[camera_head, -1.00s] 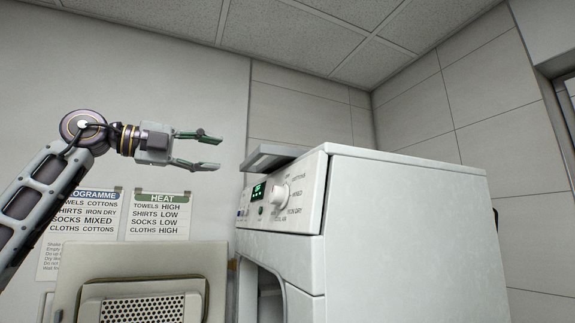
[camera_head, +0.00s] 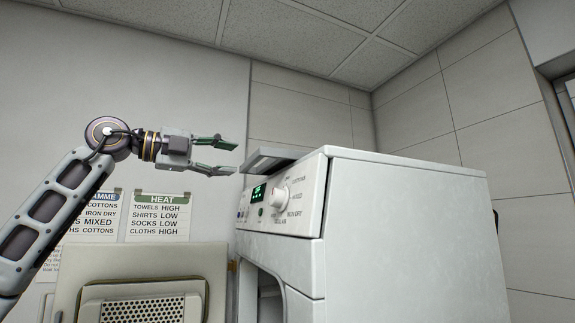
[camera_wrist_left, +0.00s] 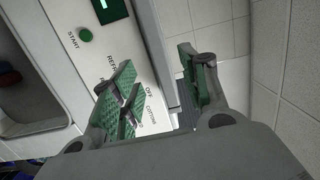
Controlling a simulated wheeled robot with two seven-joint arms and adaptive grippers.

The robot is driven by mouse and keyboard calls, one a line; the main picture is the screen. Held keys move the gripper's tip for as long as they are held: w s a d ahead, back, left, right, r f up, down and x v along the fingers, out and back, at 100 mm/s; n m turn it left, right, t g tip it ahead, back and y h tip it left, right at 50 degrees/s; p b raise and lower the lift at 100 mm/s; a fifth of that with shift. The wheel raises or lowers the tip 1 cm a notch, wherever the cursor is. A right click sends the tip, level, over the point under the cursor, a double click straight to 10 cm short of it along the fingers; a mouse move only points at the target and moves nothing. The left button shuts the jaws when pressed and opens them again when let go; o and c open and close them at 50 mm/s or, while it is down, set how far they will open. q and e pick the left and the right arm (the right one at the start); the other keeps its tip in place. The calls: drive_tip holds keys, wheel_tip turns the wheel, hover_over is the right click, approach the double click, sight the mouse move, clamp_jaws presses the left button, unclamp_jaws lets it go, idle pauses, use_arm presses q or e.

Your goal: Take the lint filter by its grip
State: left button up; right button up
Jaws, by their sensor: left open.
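The lint filter (camera_head: 268,158) shows as a grey slab sticking up at the top front edge of the white dryer, above its control panel. Its grip cannot be told apart clearly from the rest. My left gripper (camera_head: 236,157) is open and empty, just left of the filter and at about its height, its fingers pointing right. In the left wrist view a grey strip that looks like the filter (camera_wrist_left: 170,45) lies between the spread fingers, with no visible contact. My right gripper is in no view.
The dryer (camera_head: 400,220) has a panel with a lit display (camera_head: 258,193) and a knob (camera_head: 280,196). Its open door (camera_head: 140,262) stands at the lower left, below a heat chart (camera_head: 158,217). Free air surrounds my left arm above the door.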

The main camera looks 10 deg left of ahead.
sight(249, 161)
use_arm(q)
drive_tip(key=x, duration=0.4)
drive_tip(key=shift+r+p, duration=0.1)
drive_tip(key=shift+p, duration=0.25)
drive_tip(key=shift+w+d, duration=0.25)
drive_tip(key=shift+d, duration=0.05)
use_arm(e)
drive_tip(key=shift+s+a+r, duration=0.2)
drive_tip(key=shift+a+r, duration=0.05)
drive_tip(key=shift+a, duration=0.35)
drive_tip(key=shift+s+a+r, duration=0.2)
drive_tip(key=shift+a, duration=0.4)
